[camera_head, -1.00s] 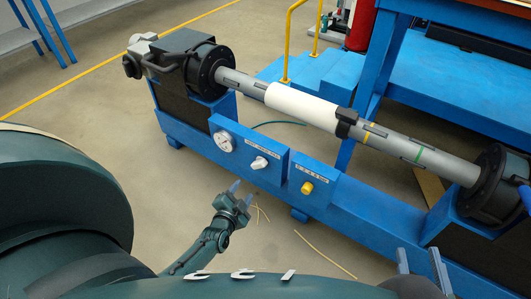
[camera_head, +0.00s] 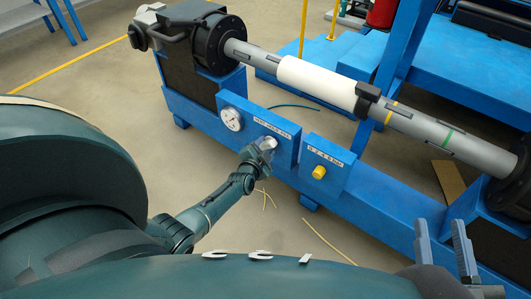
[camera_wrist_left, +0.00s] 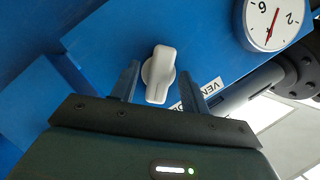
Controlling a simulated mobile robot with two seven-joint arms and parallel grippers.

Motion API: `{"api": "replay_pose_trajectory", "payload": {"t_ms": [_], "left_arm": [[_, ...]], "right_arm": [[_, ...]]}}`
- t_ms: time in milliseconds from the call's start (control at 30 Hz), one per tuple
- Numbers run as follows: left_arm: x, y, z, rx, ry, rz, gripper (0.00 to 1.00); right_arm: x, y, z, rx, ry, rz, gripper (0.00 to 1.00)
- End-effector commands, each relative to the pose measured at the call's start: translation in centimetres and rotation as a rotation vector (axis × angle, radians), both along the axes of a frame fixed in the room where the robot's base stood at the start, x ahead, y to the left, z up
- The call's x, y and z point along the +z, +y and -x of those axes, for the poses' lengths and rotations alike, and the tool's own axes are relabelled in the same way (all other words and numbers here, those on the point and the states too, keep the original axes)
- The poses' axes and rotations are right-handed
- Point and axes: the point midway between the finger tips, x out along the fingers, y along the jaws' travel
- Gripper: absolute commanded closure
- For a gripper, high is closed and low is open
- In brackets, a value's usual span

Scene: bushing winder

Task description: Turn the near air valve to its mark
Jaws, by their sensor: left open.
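The air valve is a white lever knob (camera_wrist_left: 158,75) on a blue panel. In the left wrist view it stands between the two fingers of my left gripper (camera_wrist_left: 160,78), with a visible gap on each side. In the head view my left gripper (camera_head: 264,149) is at the panel and largely hides the knob. The left gripper is open. A round white gauge (camera_head: 231,118) sits left of the knob; its red needle shows in the left wrist view (camera_wrist_left: 272,24). I cannot make out the valve's mark. My right gripper (camera_head: 443,236) is open and empty at the lower right.
A yellow knob (camera_head: 319,172) is on a separate blue box (camera_head: 338,176) to the right. Above the panels runs a grey shaft (camera_head: 410,119) with a white sleeve (camera_head: 316,83). The blue machine base (camera_head: 375,205) lies behind my right gripper.

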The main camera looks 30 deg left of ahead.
Motion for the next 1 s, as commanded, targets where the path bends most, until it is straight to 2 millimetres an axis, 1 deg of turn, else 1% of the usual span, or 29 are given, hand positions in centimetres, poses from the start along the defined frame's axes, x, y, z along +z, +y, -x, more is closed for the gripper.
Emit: {"api": "replay_pose_trajectory", "payload": {"t_ms": [100, 367, 467, 900, 933, 1000], "left_arm": [[-0.28, 0.15, -0.6, 0.001, 0.001, 0.0, 0.55], [-0.14, 0.15, -0.71, 0.0, 0.001, 0.0, 0.55], [-0.15, 0.15, -0.7, 0.0, 0.001, 0.0, 0.61], [-0.15, 0.14, -0.68, 0.0, 0.0, 0.001, 0.97], [-0.16, 0.14, -0.68, 0.0, 0.0, 0.001, 0.99], [-0.15, 0.14, -0.68, 0.0, 0.0, 0.001, 0.99]], "right_arm": [[-0.05, 0.08, 0.02, 0.006, -0.001, -0.014, 0.64], [0.07, 0.1, 0.02, 0.008, 0.0, -0.017, 0.64], [0.07, 0.09, 0.02, 0.008, 0.0, -0.017, 0.64], [0.06, 0.09, 0.01, 0.008, 0.0, -0.016, 0.64], [0.06, 0.09, 0.01, 0.008, 0.0, -0.016, 0.64], [0.06, 0.09, 0.01, 0.008, 0.0, -0.016, 0.64]]}}
